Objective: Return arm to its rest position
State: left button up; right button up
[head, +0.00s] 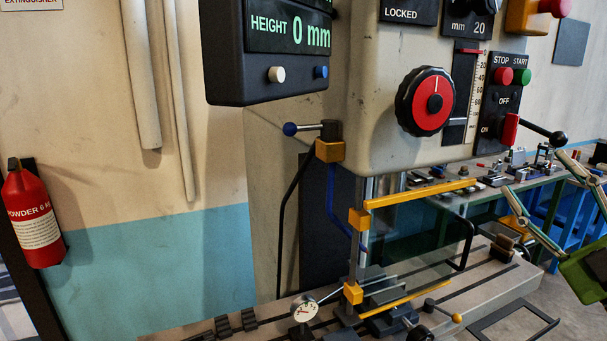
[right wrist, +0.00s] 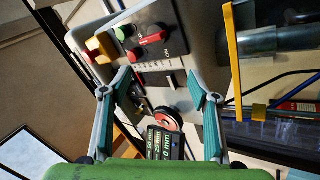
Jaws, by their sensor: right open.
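My right gripper (head: 536,173) comes in from the right edge in the head view. Its two fingers are spread, with nothing between them. It is to the right of the machine's control panel, in front of the bench. In the right wrist view the open gripper (right wrist: 158,76) faces the grey machine head, which appears turned in that view. No contact with the machine shows. My left gripper is not in view.
The machine has a red dial (head: 433,102), a black-knobbed lever (head: 543,131) and a yellow guard bar (head: 420,194). A display box (head: 268,80) reads 0 mm. A dial gauge (head: 304,309) is by the machine table. A green bench (head: 484,205) stands behind. A fire extinguisher (head: 33,217) hangs left.

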jog(key=d+f+m+g+h, duration=0.1)
jog(key=d+f+m+h, duration=0.2)
jog(key=f+m+h, duration=0.5)
jog(key=d+f+m+g+h, duration=0.2)
jog(key=f+m+h, duration=0.4)
jog(key=f, duration=0.3)
jog(key=s+a+f+m+g, duration=0.1)
jog(key=s+f+g, duration=0.15)
jog(key=f, duration=0.65)
jog(key=s+a+f+m+g, duration=0.2)
jog(key=f+g, duration=0.2)
jog(key=f, duration=0.5)
jog(key=s+a+f+n+g+y, duration=0.3)
jog(key=s+a+f+g+y, duration=0.5)
jog(key=s+a+f, duration=1.2)
jog(key=s+d+f+g+h, duration=0.1)
jog(key=s+f+g, duration=0.1)
jog(key=f, duration=1.1)
jog(key=s+d+f+g+h, duration=0.1)
jog(key=s+f+g, duration=0.1)
jog(key=f, duration=1.1)
jog(key=s+d+f, duration=0.2)
jog(key=s+f, duration=1.3)
jog(key=shift+s+d+g, duration=0.35)
jog(key=shift+s+d, duration=0.05)
